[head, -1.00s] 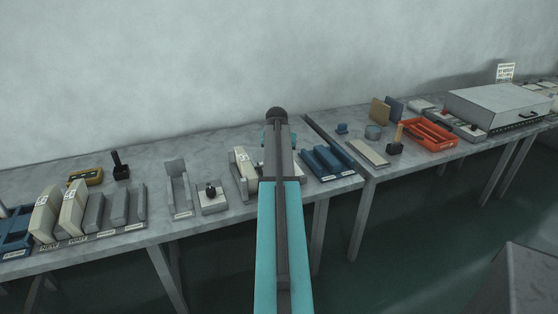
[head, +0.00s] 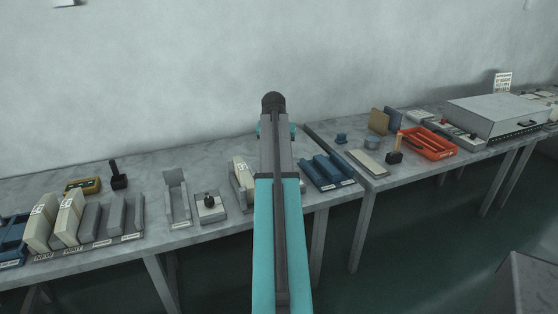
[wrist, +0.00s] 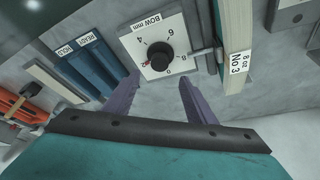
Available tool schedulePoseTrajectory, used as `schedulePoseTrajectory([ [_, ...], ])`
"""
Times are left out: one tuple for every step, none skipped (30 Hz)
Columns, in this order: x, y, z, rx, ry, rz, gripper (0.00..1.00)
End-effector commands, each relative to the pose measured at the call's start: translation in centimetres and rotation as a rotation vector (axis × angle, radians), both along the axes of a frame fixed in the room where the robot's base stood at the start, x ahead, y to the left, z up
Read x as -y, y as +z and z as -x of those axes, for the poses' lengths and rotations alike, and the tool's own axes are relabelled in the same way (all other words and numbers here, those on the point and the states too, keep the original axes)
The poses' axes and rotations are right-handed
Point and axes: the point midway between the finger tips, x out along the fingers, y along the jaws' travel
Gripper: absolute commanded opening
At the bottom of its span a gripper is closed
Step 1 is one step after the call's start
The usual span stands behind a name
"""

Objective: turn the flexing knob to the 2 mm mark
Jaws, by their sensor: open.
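The flexing knob (wrist: 159,56) is a round black knob on a pale square dial plate (wrist: 137,37) marked "BOW mm", with numbers around it. A small red mark sits by the 2 at the knob's lower left in the wrist view. Where the knob's own pointer stands is too small to tell. My gripper (wrist: 158,85) is open, its two purple fingers spread below the knob in the picture, apart from it, with nothing between them. In the head view my arm covers the dial and the gripper.
Blue blocks (wrist: 90,60) lie left. An orange tray (head: 428,142) and a grey box (head: 497,115) are farther right in the head view.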

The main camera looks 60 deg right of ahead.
Motion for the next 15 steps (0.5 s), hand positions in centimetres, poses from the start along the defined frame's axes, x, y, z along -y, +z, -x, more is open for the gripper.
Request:
schedulePoseTrajectory([
  [-0.3,0.6,0.1,0.0,0.0,0.001,0.51],
  [-0.4,0.9,0.2,0.0,0.0,0.0,0.51],
  [-0.5,1.3,0.2,0.0,0.0,0.0,0.51],
  [-0.6,1.6,0.2,0.0,0.0,0.001,0.51],
  [-0.7,1.9,0.3,0.001,0.0,0.001,0.51],
  [-0.9,2.2,0.3,0.0,0.0,0.0,0.51],
  [-1.0,2.4,0.4,0.0,0.0,0.0,0.51],
  [-1.0,2.6,0.4,0.0,0.0,-0.001,0.51],
  [-1.1,2.8,0.4,0.0,0.0,-0.001,0.51],
  [-1.2,2.9,0.5,0.0,0.0,-0.001,0.51],
  [-1.2,3.0,0.5,0.0,0.0,-0.001,0.51],
  [-1.2,3.1,0.5,0.0,0.0,-0.001,0.51],
  [-1.3,3.2,0.5,0.0,0.0,-0.001,0.51],
  [-1.3,3.2,0.5,0.0,0.0,-0.001,0.51],
  [-1.3,3.3,0.5,0.0,0.0,-0.001,0.51],
])
